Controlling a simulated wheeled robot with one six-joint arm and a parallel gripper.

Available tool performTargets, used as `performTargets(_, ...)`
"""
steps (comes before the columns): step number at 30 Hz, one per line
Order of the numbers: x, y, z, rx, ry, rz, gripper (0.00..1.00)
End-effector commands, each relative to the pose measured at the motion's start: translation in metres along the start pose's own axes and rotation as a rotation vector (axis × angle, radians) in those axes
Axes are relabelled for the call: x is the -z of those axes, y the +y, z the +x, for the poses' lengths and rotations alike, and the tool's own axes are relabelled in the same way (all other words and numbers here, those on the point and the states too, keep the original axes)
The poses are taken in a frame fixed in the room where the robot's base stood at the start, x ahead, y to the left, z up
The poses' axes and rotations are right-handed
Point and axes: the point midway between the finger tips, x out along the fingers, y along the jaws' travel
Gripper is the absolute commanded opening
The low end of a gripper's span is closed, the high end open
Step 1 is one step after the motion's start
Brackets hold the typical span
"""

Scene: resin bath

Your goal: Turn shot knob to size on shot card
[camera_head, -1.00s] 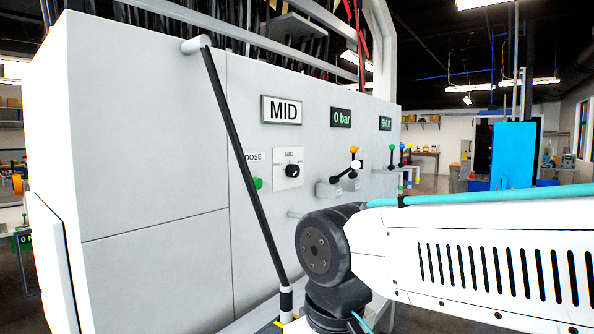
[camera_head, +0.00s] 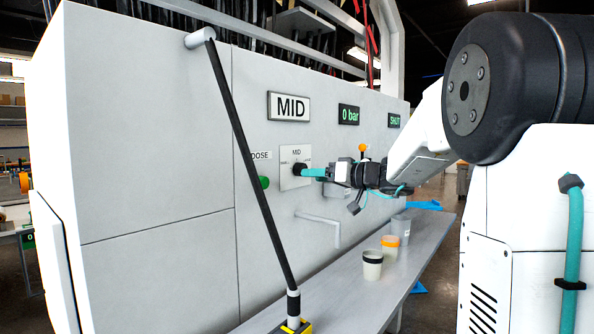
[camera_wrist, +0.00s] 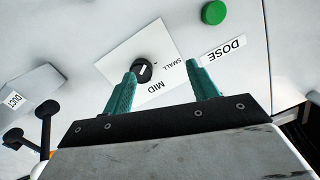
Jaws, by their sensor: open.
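The black shot knob (camera_head: 299,169) sits on a white plate (camera_head: 288,181) on the machine's front, under a small MID label. It also shows in the wrist view (camera_wrist: 143,70), with a white mark whose setting I cannot tell for sure. A framed card reading MID (camera_head: 289,106) hangs above the plate. My gripper (camera_head: 308,173) is open at the knob, its teal fingers pointing at the panel. In the wrist view my gripper (camera_wrist: 161,72) has the knob between its fingertips' lines, much closer to the left finger. I cannot tell whether that finger touches it.
A green button (camera_wrist: 214,12) marked DOSE is beside the plate. Displays read 0 bar (camera_head: 348,115) and SHUT (camera_head: 394,120). A black slanted rod (camera_head: 244,160) stands in front of the panel. Two cups (camera_head: 372,266) (camera_head: 390,248) stand on the shelf (camera_head: 345,290) below.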

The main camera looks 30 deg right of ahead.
Motion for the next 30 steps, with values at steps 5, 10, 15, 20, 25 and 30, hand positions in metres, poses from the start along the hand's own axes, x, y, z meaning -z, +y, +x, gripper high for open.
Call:
performTargets(5, 0.02, 0.038, -0.005, -0.057, 0.093, -0.044, 0.59)
performTargets(10, 0.023, 0.039, 0.018, -0.057, 0.098, -0.047, 0.59)
performTargets(15, 0.025, 0.04, 0.046, -0.055, 0.096, -0.046, 0.59)
performTargets(20, 0.027, 0.041, 0.063, -0.056, 0.096, -0.046, 0.59)
performTargets(25, 0.028, 0.041, 0.069, -0.057, 0.096, -0.046, 0.59)
performTargets(30, 0.028, 0.041, 0.069, -0.057, 0.096, -0.046, 0.59)
